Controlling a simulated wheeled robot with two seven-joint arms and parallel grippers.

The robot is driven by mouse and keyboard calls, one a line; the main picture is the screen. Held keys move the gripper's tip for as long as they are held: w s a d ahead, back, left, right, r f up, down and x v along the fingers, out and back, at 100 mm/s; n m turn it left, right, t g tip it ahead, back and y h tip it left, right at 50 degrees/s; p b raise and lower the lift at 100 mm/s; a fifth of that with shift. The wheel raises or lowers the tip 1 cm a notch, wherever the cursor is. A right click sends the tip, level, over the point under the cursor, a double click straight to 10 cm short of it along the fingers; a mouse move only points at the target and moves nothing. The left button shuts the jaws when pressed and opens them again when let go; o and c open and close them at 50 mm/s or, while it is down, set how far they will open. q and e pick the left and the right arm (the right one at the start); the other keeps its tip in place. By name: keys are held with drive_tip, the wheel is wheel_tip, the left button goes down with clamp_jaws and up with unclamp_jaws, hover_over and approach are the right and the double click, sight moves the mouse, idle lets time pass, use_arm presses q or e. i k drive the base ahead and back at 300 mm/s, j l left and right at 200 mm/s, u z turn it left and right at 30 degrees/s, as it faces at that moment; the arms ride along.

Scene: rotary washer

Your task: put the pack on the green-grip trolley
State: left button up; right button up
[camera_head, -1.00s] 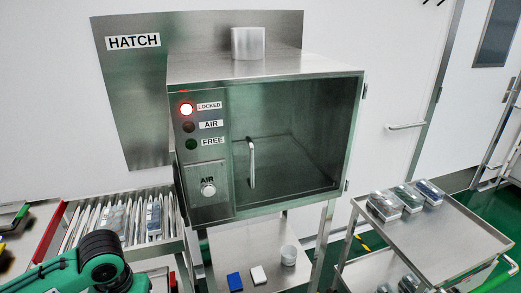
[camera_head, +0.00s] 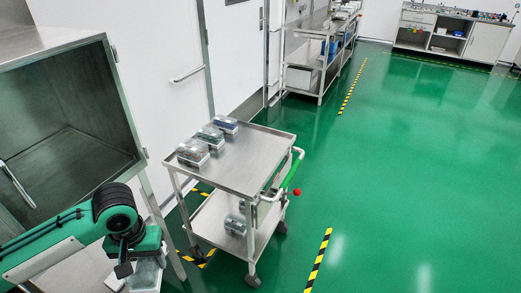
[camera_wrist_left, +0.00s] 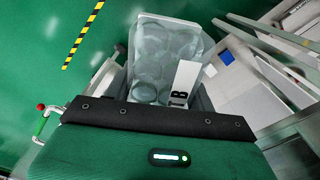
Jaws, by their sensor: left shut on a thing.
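My left gripper (camera_head: 130,262) is at the lower left of the head view, shut on a clear pack (camera_head: 148,278). In the left wrist view the pack (camera_wrist_left: 160,62) shows round shapes inside and a white label with a black B. The green-grip trolley (camera_head: 250,165) stands right of my gripper, a gap away. Its green grip (camera_head: 291,176) is on its right end, by a red knob. Three packs (camera_head: 193,153) sit along the back left of its top shelf. My fingertips are mostly hidden. My right gripper is not in view.
The trolley's lower shelf (camera_head: 215,215) holds packs. The front and right of its top are bare. Green floor (camera_head: 400,190) is open to the right. A steel bench (camera_head: 325,50) stands behind.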

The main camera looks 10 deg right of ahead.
sight(252, 155)
drive_tip(key=i+l+z, duration=0.1)
drive_tip(key=i+z, duration=0.25)
drive_tip(key=z, duration=0.15)
drive_tip(key=i+z, duration=0.3)
drive_tip(key=z, duration=0.2)
drive_tip(key=i+j, duration=0.15)
drive_tip(key=i, duration=0.35)
